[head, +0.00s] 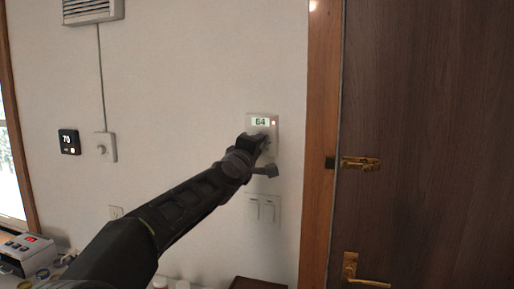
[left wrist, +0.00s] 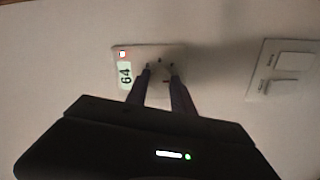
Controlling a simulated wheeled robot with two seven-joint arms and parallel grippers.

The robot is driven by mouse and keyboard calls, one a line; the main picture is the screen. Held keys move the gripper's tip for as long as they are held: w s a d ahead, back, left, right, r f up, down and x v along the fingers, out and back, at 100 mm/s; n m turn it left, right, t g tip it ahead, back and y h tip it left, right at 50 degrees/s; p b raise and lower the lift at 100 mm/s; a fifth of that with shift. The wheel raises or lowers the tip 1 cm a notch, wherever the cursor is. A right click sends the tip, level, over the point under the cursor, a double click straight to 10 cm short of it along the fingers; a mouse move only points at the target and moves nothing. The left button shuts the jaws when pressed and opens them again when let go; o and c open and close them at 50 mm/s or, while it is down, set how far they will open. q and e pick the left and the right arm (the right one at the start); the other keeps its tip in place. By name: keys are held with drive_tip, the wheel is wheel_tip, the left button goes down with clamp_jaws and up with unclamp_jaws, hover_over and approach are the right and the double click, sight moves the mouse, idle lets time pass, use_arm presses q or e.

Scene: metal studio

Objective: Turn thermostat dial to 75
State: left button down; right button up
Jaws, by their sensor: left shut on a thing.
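The white wall thermostat (head: 263,117) hangs left of the door frame. Its green display reads 64, and a small red light sits beside the display. In the left wrist view the thermostat (left wrist: 121,92) appears turned on its side, also reading 64. My left gripper (head: 264,141) is at the lower part of the thermostat. In the left wrist view its two fingers (left wrist: 159,74) reach the dial area and are shut on the dial. The fingers and arm hide most of the dial, so its pointer cannot be made out. My right gripper is not in view.
A double light switch (head: 262,209) is just below the thermostat. A wooden door (head: 430,120) with a brass latch (head: 360,163) stands to the right. A black thermostat (head: 68,141) and a white knob plate (head: 105,147) are on the wall at left.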

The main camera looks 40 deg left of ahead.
use_arm(q)
drive_tip(key=shift+f, duration=0.1)
drive_tip(key=c, duration=1.1)
unclamp_jaws()
drive_tip(key=shift+s, duration=0.15)
drive_tip(key=v, duration=0.7)
drive_tip(key=shift+s+d+b, duration=0.15)
drive_tip(key=shift+s+b, duration=0.1)
drive_tip(key=shift+b, duration=0.05)
